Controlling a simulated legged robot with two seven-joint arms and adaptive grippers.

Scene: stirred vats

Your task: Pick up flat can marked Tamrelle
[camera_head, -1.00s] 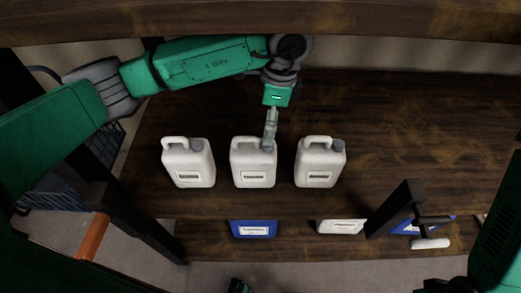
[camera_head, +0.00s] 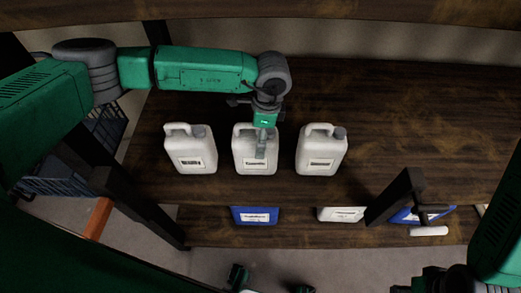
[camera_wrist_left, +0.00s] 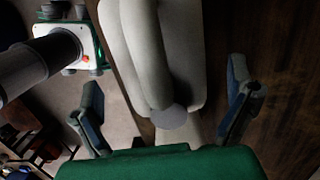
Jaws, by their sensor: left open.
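Three white flat cans with loop handles, grey caps and front labels stand upright in a row on the upper shelf: the left can (camera_head: 190,149), the middle can (camera_head: 250,160) and the right can (camera_head: 321,150). Their label print is too small to read surely. My left gripper (camera_head: 260,148) points down over the middle can and hides part of its top. In the left wrist view the open fingers (camera_wrist_left: 165,95) lie either side of a white can (camera_wrist_left: 182,50), near its handle and grey cap, with gaps visible.
A wooden beam (camera_head: 330,16) spans above the shelf (camera_head: 430,120). A lower shelf (camera_head: 290,233) holds blue (camera_head: 254,215) and white (camera_head: 340,214) containers. A dark post (camera_head: 395,197) stands at right, a blue crate (camera_head: 65,180) at left. The upper shelf's right side is clear.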

